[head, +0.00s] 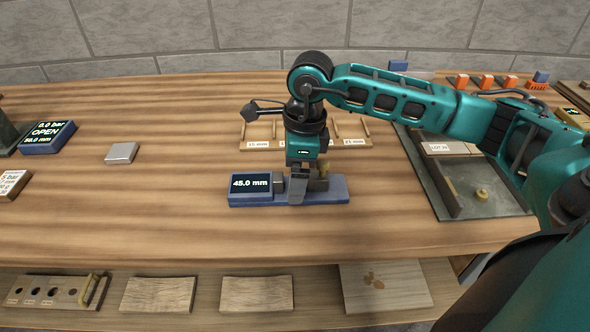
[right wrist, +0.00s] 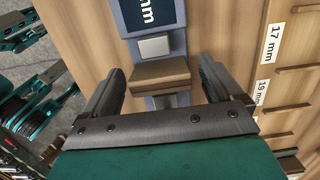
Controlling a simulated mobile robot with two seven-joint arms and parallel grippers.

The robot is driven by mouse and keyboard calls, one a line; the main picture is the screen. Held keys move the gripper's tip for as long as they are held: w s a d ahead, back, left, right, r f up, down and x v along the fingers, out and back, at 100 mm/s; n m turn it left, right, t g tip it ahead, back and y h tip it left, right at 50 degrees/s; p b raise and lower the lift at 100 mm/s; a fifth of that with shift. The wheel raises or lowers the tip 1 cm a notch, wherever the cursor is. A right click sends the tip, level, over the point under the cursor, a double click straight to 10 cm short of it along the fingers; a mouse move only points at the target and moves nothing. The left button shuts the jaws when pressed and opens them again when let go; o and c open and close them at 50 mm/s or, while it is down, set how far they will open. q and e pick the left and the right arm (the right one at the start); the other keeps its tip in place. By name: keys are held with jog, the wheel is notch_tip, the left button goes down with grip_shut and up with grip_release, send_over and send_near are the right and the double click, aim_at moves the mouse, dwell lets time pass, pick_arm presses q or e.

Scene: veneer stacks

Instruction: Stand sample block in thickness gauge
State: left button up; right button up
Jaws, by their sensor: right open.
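The thickness gauge (head: 334,192) is a blue base on the table, and its display (head: 250,185) reads 45.0 mm. The gauge also shows in the right wrist view (right wrist: 152,16), with a light grey jaw (right wrist: 154,47). The brown sample block (right wrist: 160,75) is at the gauge beside this jaw; whether they touch is unclear. It shows partly in the head view (head: 322,169) behind my fingers. My right gripper (head: 308,188) is over the gauge, pointing down. In the wrist view its fingers (right wrist: 161,64) are open, one on each side of the block, with gaps.
A wooden rack (head: 258,133) with thickness labels stands just behind the gauge. A grey square block (head: 122,152) and a display reading OPEN (head: 47,136) lie to the left. A dark tray (head: 500,207) is at the right. The table front left of the gauge is clear.

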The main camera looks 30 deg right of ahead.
jog(key=shift+r, duration=0.1)
jog(key=shift+r+p, duration=0.25)
jog(key=shift+p, duration=0.05)
notch_tip(320, 180, up, 12)
jog(key=d, duration=0.1)
jog(key=shift+s+f, duration=0.2)
jog(key=shift+s, duration=0.15)
jog(key=shift+d, duration=0.1)
